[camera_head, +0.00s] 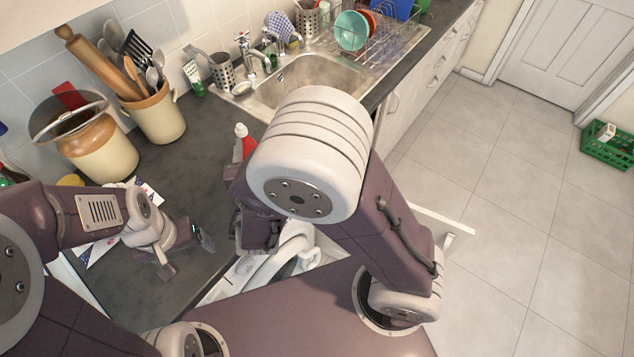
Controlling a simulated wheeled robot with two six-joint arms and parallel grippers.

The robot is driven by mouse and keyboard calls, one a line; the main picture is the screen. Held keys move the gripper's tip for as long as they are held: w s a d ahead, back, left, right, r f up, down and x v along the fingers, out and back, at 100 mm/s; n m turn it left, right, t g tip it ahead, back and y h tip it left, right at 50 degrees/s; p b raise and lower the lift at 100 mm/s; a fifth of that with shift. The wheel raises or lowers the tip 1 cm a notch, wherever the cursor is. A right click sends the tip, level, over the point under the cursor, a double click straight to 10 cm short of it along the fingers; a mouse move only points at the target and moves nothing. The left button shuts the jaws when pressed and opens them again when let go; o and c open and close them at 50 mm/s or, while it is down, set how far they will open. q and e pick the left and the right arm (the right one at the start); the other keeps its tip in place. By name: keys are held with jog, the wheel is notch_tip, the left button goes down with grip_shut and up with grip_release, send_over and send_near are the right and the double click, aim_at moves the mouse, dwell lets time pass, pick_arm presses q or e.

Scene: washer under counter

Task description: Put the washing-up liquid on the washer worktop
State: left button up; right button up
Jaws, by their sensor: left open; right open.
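A bottle with a red body and a pale top (241,142) stands on the dark worktop (190,150), mostly hidden behind my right arm; it may be the washing-up liquid, but I cannot read a label. A small green-and-white bottle (194,80) stands by the wall left of the sink. My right gripper (258,238) is open, low near the worktop's front edge, partly covered by its own arm, on the near side of the red bottle. My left gripper (187,254) is open and empty over the worktop. White washer parts (275,265) show below the front edge.
Papers (148,191) lie near my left gripper. The sink (300,82) and dish rack (375,45) are at the back. The floor at right is clear, apart from a green crate (608,148).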

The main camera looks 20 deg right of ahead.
jog(key=s+d+f+m+g+h, duration=0.3)
jog(key=s+d+m+g, duration=0.15)
jog(key=d+m, duration=0.4)
jog(key=s+d+f+m+g+h, duration=0.35)
jog(key=d+m+g, duration=0.2)
jog(key=d, duration=0.55)
jog(key=s+f+m+g+y, duration=0.3)
jog(key=s+f+m+g, duration=0.15)
jog(key=s+m, duration=0.35)
jog(key=a+m+y, duration=0.1)
jog(key=m+y, duration=0.1)
jog(key=m, duration=0.2)
jog(key=a+m+y, duration=0.1)
jog(key=m+y, duration=0.1)
jog(key=m, duration=0.2)
jog(key=w+a+m+y, duration=0.1)
jog(key=a+m+y, duration=0.1)
jog(key=m, duration=0.2)
jog(key=shift+w+t, duration=0.1)
jog(key=shift+t, duration=0.15)
